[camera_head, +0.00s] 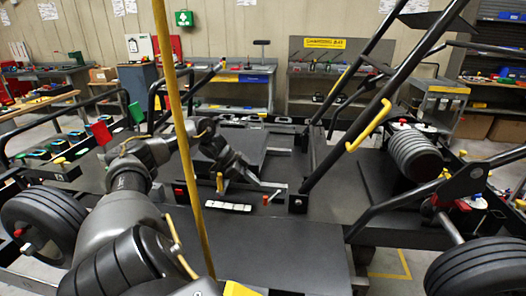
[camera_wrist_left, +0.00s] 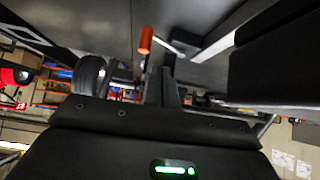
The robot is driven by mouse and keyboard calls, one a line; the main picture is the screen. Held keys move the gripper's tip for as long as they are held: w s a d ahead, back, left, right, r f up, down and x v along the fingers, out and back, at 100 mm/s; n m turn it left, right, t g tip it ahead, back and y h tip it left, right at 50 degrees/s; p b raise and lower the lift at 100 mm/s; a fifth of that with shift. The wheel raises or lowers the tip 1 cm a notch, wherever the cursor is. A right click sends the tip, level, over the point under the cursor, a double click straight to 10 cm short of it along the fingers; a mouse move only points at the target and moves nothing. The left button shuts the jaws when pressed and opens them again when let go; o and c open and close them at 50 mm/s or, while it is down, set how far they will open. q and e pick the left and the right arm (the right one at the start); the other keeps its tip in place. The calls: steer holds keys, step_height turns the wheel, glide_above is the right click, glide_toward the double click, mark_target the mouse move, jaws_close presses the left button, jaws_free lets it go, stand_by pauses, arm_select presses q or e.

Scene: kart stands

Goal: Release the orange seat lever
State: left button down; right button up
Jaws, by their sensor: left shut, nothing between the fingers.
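The orange lever (camera_wrist_left: 146,40) shows in the left wrist view as an orange grip on a thin grey stem, just beyond and beside my left fingertips. A small red-orange knob (camera_head: 266,199) on a thin stem by the seat in the head view looks like the same lever. My left gripper (camera_head: 264,184) reaches in from the left with its fingers shut and empty, close to the lever. In the left wrist view the shut fingers (camera_wrist_left: 167,80) stand dark below the grip. I cannot tell whether they touch the stem. My right gripper is not in view.
A yellow pole (camera_head: 174,110) crosses the head view in front of my left arm. Black frame tubes (camera_head: 346,98) rise at the right. The flat black floor panel (camera_head: 270,250) nearer me is mostly clear.

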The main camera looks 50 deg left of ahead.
arm_select(q)
steer(key=shift+v, duration=1.3)
steer(key=shift+w+d, duration=0.1)
steer(key=shift+d, duration=0.05)
